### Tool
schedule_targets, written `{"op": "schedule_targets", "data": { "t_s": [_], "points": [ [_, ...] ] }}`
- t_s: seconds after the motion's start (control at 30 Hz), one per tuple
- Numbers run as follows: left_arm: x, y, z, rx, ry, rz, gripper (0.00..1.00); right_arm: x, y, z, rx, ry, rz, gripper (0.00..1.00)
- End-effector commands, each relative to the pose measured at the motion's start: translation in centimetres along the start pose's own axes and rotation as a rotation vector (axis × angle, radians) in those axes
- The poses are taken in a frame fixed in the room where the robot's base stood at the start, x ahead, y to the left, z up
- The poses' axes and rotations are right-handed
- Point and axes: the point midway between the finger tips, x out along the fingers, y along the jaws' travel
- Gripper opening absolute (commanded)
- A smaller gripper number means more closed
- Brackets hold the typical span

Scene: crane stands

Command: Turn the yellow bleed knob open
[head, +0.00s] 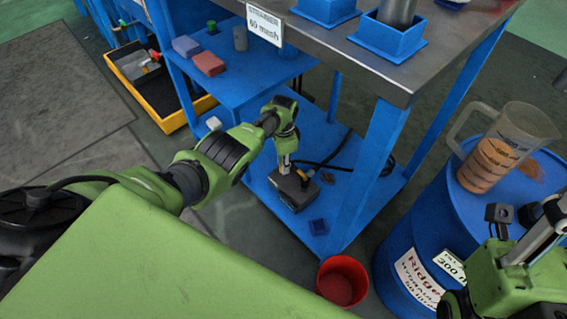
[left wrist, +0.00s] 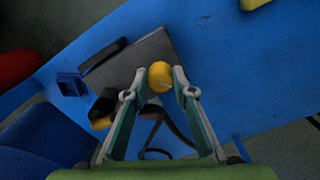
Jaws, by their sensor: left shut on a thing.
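The yellow bleed knob (left wrist: 160,75) shows in the left wrist view on top of a dark grey box-shaped unit (left wrist: 142,60). My left gripper (left wrist: 166,85) is shut on the knob, with a fingertip at each side of it. In the head view my left gripper (head: 284,165) points down onto the dark unit (head: 294,188) on the blue lower shelf, and hides the knob there. A second yellow part with black (left wrist: 102,120) sits beside the unit. My right gripper (head: 510,265) is partly in view at the lower right of the head view; its fingers are not clear.
A blue stand leg (head: 378,150) rises right of the unit. Black hoses (head: 325,163) run behind it. A red bucket (head: 342,282) stands on the floor in front. A blue drum (head: 405,245) carries a measuring jug (head: 502,150).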

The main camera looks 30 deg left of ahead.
Motion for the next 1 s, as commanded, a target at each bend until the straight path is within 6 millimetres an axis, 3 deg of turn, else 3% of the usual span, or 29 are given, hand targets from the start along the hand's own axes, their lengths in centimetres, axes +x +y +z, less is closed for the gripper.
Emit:
{"op": "schedule_targets", "data": {
  "t_s": [0.3,0.8,0.83,0.87,1.0],
  "points": [
    [0.06,0.03,-0.01,0.103,0.000,0.001,0.03,-0.07,0.00,0.05,0.000,-0.001,0.000,0.40],
    [0.04,0.02,-0.02,0.117,0.000,0.001,0.03,-0.12,0.02,0.15,0.000,-0.004,0.002,0.40],
    [0.04,0.02,-0.02,0.117,0.000,0.001,0.32,-0.12,0.02,0.16,0.000,-0.004,0.002,0.40],
    [0.04,0.02,-0.02,0.117,0.000,0.001,0.40,-0.13,0.02,0.16,0.000,-0.004,0.002,0.40],
    [0.03,0.01,-0.01,0.117,0.000,0.000,0.41,-0.15,0.02,0.19,0.000,-0.004,0.002,0.40]
  ]
}}
